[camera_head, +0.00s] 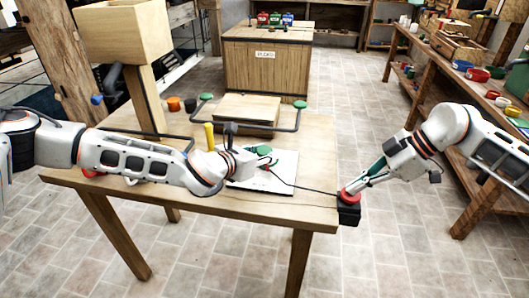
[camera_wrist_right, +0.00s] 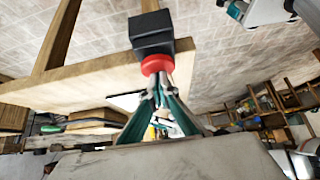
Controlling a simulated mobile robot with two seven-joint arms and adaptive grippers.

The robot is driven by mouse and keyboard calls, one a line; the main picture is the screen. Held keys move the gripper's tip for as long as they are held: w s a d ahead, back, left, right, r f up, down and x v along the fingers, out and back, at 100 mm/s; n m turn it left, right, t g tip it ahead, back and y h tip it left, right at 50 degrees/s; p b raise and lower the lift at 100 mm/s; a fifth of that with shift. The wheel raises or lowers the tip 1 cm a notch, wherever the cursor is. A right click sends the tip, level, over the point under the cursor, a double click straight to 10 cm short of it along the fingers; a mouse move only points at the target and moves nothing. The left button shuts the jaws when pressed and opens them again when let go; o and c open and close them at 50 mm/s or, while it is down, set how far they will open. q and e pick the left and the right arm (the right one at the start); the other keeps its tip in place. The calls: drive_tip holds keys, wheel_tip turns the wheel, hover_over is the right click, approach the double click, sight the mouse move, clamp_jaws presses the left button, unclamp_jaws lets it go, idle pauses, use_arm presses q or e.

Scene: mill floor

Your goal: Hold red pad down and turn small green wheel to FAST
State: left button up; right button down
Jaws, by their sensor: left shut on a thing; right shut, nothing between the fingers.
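The red pad (camera_head: 349,196) sits on a black box (camera_head: 349,214) at the right front corner of the wooden table. In the right wrist view the red pad (camera_wrist_right: 157,64) is right at my fingertips. My right gripper (camera_head: 357,187) is shut and empty, its tips on or very close to the pad; exact contact is hard to see. The small green wheel (camera_head: 264,150) is at a white plate (camera_head: 286,163) on the table. My left gripper (camera_head: 260,158) is shut on the wheel, partly hidden by its own wrist. The FAST mark is not readable.
A dark bar with green ends (camera_head: 300,104) spans a wooden block (camera_head: 252,107) behind the plate. A yellow handle (camera_head: 210,136) stands beside my left wrist. A wooden hopper (camera_head: 121,30) rises at the left. A black cable crosses the table to the box.

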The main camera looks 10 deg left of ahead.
sight(265, 149)
use_arm(q)
drive_tip(key=n+y, duration=0.4)
drive_tip(key=y, duration=0.1)
drive_tip(key=n+y, duration=0.2)
drive_tip(key=n, duration=0.1)
drive_tip(key=shift+d+t+y, duration=0.25)
drive_tip(key=shift+t+y, duration=0.15)
drive_tip(key=n+g+y, duration=0.1)
drive_tip(key=n+y, duration=0.2)
drive_tip(key=shift+y, duration=0.4)
drive_tip(key=shift+a+r+n+g+y, duration=0.15)
drive_tip(key=shift+n+g+y, duration=0.2)
drive_tip(key=shift+n+y, duration=0.25)
drive_tip(key=shift+a+r+n+g+y, duration=0.1)
drive_tip(key=shift+n+g+y, duration=0.25)
drive_tip(key=shift+n+y, duration=0.25)
drive_tip(key=o, duration=1.1)
drive_tip(key=shift+o, duration=0.2)
drive_tip(key=shift+f, duration=0.15)
wheel_tip(265, 149, up, 10)
drive_tip(key=shift+r, duration=0.1)
